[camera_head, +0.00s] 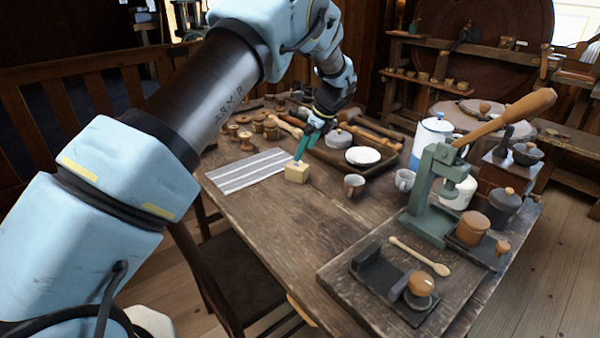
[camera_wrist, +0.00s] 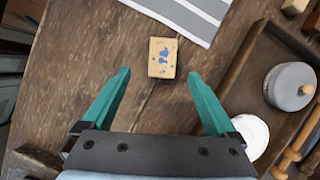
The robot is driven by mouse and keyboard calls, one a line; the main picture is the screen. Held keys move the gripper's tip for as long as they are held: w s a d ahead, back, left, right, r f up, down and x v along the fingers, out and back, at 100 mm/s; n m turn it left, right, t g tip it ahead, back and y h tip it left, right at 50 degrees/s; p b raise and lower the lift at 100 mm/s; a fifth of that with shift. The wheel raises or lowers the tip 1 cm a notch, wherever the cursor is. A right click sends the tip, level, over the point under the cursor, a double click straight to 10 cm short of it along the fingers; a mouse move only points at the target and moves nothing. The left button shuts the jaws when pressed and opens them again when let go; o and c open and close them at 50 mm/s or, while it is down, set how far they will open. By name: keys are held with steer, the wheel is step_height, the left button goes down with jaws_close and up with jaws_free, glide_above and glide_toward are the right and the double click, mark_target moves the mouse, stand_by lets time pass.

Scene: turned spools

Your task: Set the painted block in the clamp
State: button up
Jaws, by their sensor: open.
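The painted block (camera_head: 297,172) is a small pale wooden block lying on the table beside the striped cloth. In the wrist view the block (camera_wrist: 162,57) shows blue blotches on its upper face. My gripper (camera_head: 305,150) is over the table close to the block, its green fingers pointing down. In the wrist view the gripper (camera_wrist: 160,74) is open and empty, and the block shows just beyond the gap between the fingertips. A dark clamp-like fixture (camera_head: 378,272) with an upright jaw and an orange-brown knob sits at the table's front right.
The striped cloth (camera_head: 248,171) lies left of the block. A wooden tray (camera_head: 335,157) with a lidded pot and white dish is to its right. A mug (camera_head: 354,185), a green lever press (camera_head: 430,190) and a wooden spoon (camera_head: 420,257) stand or lie farther right. The table's front middle is clear.

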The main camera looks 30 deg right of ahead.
mark_target(298, 165)
steer(key=shift+d+p+x, duration=0.2)
steer(key=shift+p+x, duration=1.3)
steer(key=shift+x, duration=3.05)
steer(key=shift+w, duration=0.15)
jaws_close()
